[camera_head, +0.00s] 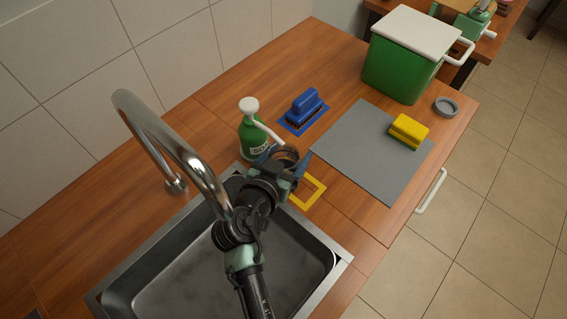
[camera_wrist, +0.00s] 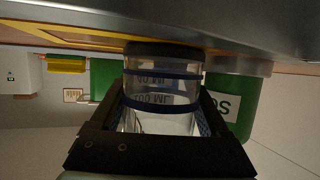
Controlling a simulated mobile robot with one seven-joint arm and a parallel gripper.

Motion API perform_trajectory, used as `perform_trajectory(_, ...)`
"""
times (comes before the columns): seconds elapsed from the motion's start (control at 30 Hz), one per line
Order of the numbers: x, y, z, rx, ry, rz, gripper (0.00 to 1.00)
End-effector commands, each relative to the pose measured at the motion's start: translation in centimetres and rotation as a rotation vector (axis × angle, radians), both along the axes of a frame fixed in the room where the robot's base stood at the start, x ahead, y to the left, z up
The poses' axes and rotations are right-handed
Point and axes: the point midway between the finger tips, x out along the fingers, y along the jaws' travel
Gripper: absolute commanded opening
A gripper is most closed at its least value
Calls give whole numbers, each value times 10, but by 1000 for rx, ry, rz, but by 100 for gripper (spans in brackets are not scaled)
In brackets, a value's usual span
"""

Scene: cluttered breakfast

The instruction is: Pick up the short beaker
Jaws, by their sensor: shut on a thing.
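The short beaker (camera_wrist: 160,78) is clear, with dark blue bands and "100 ML" printing. It fills the middle of the wrist view, between the two fingers of my gripper (camera_wrist: 163,112). My gripper is shut around its sides. In the head view my gripper (camera_head: 284,163) is beyond the sink, beside the yellow square outline (camera_head: 312,189).
A green soap bottle (camera_head: 252,137) stands close left of my gripper. A blue brush (camera_head: 305,103) is behind. A grey mat (camera_head: 372,150) bears a yellow-green sponge (camera_head: 408,130). A green bin (camera_head: 398,68) and a grey ring (camera_head: 446,106) are farther right. The faucet (camera_head: 180,150) arches over the sink (camera_head: 225,280).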

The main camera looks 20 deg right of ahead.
Motion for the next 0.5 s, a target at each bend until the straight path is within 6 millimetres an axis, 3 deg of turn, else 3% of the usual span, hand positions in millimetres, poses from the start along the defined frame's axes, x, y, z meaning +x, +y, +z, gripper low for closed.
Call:
perform_trajectory(0.33,0,0,3,-1,-1,0,20)
perform_trajectory(0.5,0,0,16,0,-4,0,20)
